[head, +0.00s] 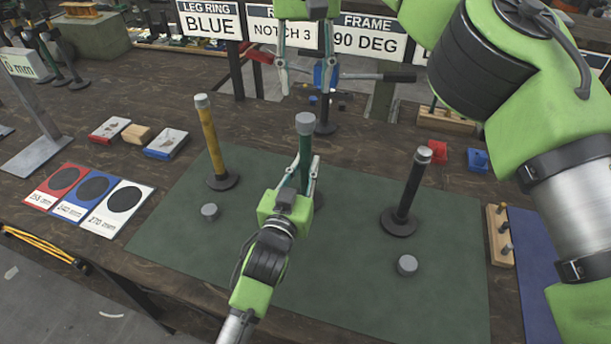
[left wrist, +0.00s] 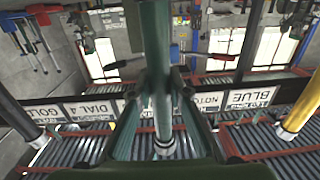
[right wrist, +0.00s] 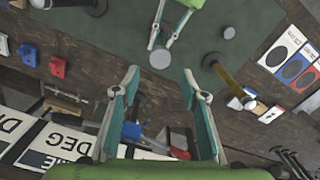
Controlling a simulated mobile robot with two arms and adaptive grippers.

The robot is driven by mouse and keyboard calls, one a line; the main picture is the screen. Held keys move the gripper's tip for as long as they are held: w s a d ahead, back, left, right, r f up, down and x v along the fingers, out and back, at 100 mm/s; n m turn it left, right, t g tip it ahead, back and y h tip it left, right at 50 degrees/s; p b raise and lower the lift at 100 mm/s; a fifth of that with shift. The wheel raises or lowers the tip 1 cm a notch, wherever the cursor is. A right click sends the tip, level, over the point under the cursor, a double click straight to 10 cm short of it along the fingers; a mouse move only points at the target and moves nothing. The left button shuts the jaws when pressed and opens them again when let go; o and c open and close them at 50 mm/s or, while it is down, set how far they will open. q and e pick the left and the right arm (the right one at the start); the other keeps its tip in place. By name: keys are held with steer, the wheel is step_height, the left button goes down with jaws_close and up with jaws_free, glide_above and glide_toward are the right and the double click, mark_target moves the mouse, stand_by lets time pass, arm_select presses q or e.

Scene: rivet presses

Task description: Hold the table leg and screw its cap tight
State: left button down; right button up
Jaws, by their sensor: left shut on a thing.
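The green table leg (head: 306,152) stands upright on the green mat (head: 350,270); its foot is partly hidden by my left arm. A grey cap (head: 305,123) sits on its top; I cannot tell how tight it is. My left gripper (head: 303,170) is shut on the leg below the cap, and the leg also fills the middle of the left wrist view (left wrist: 155,50). My right gripper (head: 307,85) is open and empty, above and behind the cap in the head view. In the right wrist view the cap (right wrist: 159,58) shows just beyond the gap between its open fingers (right wrist: 160,75).
A yellow leg (head: 210,140) and a black leg (head: 410,185) stand capped on either side. Two loose grey pieces (head: 210,211) (head: 407,264) lie on the mat. Size cards (head: 90,197) lie at the left; a peg block (head: 500,235) and blue mat at the right. Signs (head: 370,40) stand behind.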

mark_target(305, 117)
steer(key=shift+f, duration=4)
steer(key=shift+c, duration=0.5)
